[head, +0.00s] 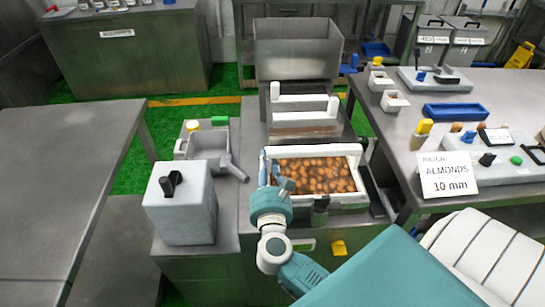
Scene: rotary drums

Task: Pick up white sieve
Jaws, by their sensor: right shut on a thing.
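The white sieve (315,150) is a rectangular white frame filled with brown almonds (315,176), sitting on the metal machine in the middle of the head view. My right gripper (268,170) reaches in from below and is shut on the left end of the sieve. The arm's wrist hides the sieve's front left corner. I cannot tell whether the sieve is lifted off its seat. My left gripper is not in view.
Behind the sieve are white bars (303,104) and a metal hopper (298,50). A white box with a black handle (181,203) stands to the left. A sign reading almonds 10 mm (447,175) stands on the right table. The left table (62,150) is bare.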

